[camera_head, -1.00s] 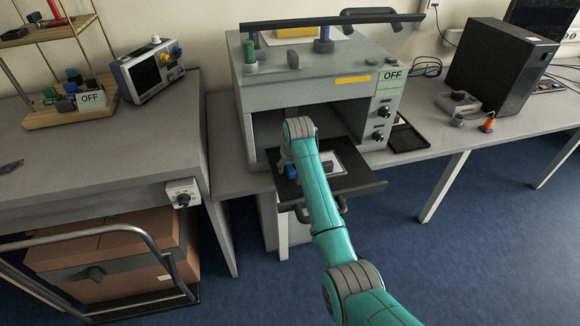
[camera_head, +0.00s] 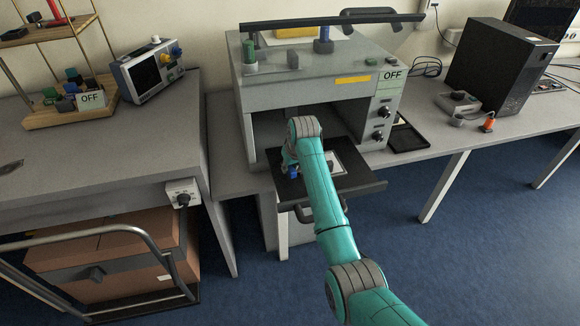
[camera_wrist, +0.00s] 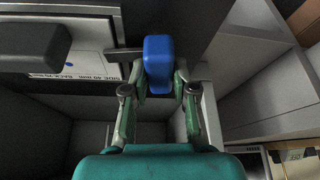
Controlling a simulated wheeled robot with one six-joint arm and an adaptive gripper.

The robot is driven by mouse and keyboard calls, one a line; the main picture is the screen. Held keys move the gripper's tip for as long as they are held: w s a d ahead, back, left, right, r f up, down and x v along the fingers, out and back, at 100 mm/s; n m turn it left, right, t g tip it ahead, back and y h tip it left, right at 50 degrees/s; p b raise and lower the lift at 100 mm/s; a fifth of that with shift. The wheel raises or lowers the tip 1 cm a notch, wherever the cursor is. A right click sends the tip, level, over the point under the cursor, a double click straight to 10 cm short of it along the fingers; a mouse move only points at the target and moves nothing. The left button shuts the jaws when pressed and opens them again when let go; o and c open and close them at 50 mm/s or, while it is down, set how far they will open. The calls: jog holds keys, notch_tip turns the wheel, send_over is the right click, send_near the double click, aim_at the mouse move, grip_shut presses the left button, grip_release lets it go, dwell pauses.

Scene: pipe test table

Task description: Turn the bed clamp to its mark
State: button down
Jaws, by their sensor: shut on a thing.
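The bed clamp shows in the wrist view as a blue block-shaped handle (camera_wrist: 158,62) with a dark bar beside it. My gripper (camera_wrist: 158,85) is shut on this blue handle, with one finger on each side. In the head view the blue handle (camera_head: 293,172) is a small patch under the end of my arm, over the dark pull-out tray (camera_head: 357,180) of the grey machine. My arm hides most of the handle and the gripper there. I cannot make out the mark. A pale plate with printed lettering (camera_wrist: 75,77) lies left of the handle in the wrist view.
The grey machine (camera_head: 310,82) stands open behind the tray, with an OFF sign and two black knobs on its right. A dark bar handle (camera_wrist: 30,50) is close on the left in the wrist view. A black box (camera_head: 497,65) stands to the right.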

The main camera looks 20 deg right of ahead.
jog(key=n+y, duration=0.1)
jog(key=n, duration=0.3)
jog(key=shift+d+n+g+y, duration=0.15)
jog(key=shift+n+g+y, duration=0.15)
jog(key=shift+y, duration=0.1)
jog(key=n+g+y, duration=0.1)
jog(key=n, duration=0.2)
jog(key=shift+w+n, duration=0.1)
jog(key=shift+n, duration=0.2)
jog(key=n+g, duration=0.1)
jog(key=n, duration=0.2)
jog(key=shift+w+n+y, duration=0.1)
jog(key=shift+n+y, duration=0.2)
jog(key=n+g, duration=0.1)
jog(key=n, duration=0.3)
jog(key=shift+g+y, duration=0.3)
jog(key=shift+g, duration=0.1)
jog(key=shift+n, duration=0.3)
jog(key=c, duration=0.9)
grip_release()
jog(key=shift+d+r, duration=0.1)
